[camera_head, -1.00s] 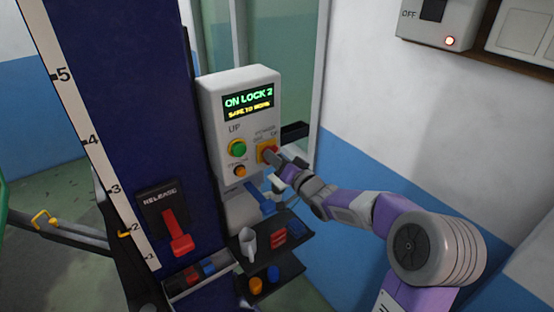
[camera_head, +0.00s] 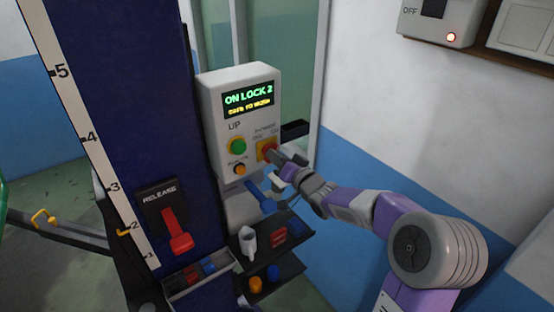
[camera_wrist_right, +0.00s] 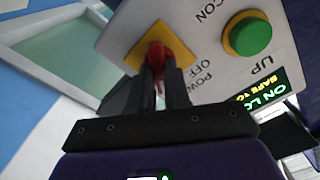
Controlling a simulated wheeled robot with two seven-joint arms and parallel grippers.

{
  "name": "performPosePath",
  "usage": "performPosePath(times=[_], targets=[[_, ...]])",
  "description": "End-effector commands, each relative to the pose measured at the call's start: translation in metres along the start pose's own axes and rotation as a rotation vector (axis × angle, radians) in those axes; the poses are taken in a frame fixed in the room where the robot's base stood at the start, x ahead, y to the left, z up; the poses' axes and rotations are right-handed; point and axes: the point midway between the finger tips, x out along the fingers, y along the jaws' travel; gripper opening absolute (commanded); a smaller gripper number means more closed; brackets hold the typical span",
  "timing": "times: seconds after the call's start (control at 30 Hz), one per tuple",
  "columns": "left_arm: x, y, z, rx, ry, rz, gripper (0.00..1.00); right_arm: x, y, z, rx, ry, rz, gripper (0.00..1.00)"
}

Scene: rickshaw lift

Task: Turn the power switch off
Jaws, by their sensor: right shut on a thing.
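The power switch (camera_head: 267,149) is a red knob on a yellow square plate at the lower right of the grey control box (camera_head: 210,95). In the right wrist view the red knob (camera_wrist_right: 155,52) sits between the fingertips of my right gripper (camera_wrist_right: 164,78), which is shut on it. The right gripper (camera_head: 276,158) also reaches the switch from the right in the head view. The fingers partly hide the knob and its labels. The display (camera_head: 248,99) reads "ON LOCK 2" in green. My left gripper is not in view.
A green UP button (camera_head: 237,145) and a small orange button (camera_head: 239,169) sit left of the switch. A red release lever (camera_head: 178,232) is on the blue column (camera_head: 140,120). Shelves below hold a mug (camera_head: 248,243) and small coloured items. A wall box (camera_head: 440,20) is at upper right.

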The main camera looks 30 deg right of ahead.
Motion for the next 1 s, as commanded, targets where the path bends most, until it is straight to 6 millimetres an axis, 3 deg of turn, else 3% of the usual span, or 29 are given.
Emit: performPosePath(times=[1.0], targets=[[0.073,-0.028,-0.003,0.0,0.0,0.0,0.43,0.0,0.001,0.002,-0.914,0.002,-0.001,0.0]])
